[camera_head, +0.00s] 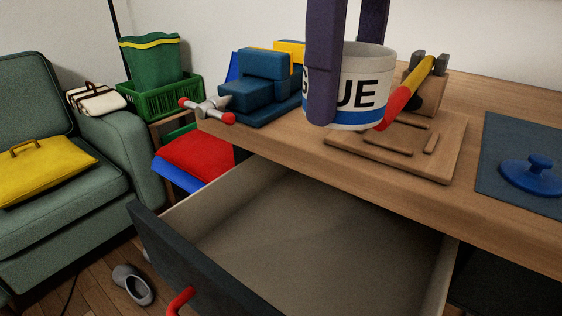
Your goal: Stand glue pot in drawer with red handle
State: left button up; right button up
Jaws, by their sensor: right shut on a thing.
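The glue pot (362,92) is a white cylinder with a blue band and black lettering, upright near the desk's front edge. My right gripper (346,72) comes down from above with purple fingers and is shut on the pot, one finger in front of its left side, the other partly hidden behind it. I cannot tell clearly whether the pot's base is clear of the wooden board below. The drawer (290,235) is pulled open below the desk; its visible inside is empty. Its red handle (180,300) shows on the dark front. My left gripper is not in view.
The wooden board (440,165) and a red-yellow handled tool (410,92) lie by the pot. Blue blocks (255,85) and a grey red-tipped item (208,109) stand left on the desk (300,140). A blue knobbed lid (535,175) lies right. A green armchair (60,210) stands left.

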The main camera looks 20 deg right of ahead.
jog(key=b, duration=0.7)
send_over(315, 302)
notch_tip(315, 302, down, 21)
jog(key=shift+f, duration=0.2)
notch_tip(315, 302, down, 5)
jog(key=shift+r+b, duration=0.2)
jog(key=shift+b, duration=0.45)
jog(key=shift+f, duration=0.25)
jog(key=shift+d+f, duration=0.1)
jog(key=shift+f, duration=0.05)
jog(key=o, duration=1.5)
